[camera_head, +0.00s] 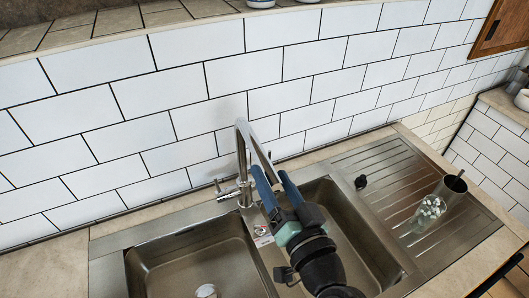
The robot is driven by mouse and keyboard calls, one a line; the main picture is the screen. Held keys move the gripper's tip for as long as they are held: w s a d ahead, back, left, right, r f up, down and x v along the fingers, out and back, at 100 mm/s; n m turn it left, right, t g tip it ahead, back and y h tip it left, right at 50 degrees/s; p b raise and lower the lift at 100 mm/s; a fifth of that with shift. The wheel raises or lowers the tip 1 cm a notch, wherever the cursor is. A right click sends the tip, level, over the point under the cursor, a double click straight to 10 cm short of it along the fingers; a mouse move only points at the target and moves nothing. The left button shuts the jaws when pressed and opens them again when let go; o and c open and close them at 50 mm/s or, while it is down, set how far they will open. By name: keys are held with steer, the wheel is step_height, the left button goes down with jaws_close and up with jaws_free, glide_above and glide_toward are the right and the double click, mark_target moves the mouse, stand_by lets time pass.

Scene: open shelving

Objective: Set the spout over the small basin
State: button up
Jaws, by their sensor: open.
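The chrome tap (244,185) stands behind the sink, against the tiled wall. Its tall spout (256,150) arches forward and slants down to the right in the picture. My gripper (272,178) is open, with its two blue fingers on either side of the spout's lower end. Whether they touch the spout I cannot tell. The spout's tip is partly hidden and appears near the divider and the right basin (325,200). My gripper and wrist cover part of that basin. The left basin (190,258) is open and clear to see. Which basin is smaller is hard to judge.
A ribbed steel drainboard (385,170) lies right of the basins. The tap's lever (226,190) sticks out left. A tiled wall (180,100) rises close behind.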

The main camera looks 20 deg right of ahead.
mark_target(265, 163)
steer(key=shift+w+p, duration=0.6)
steer(key=shift+w, duration=1.65)
jaws_close()
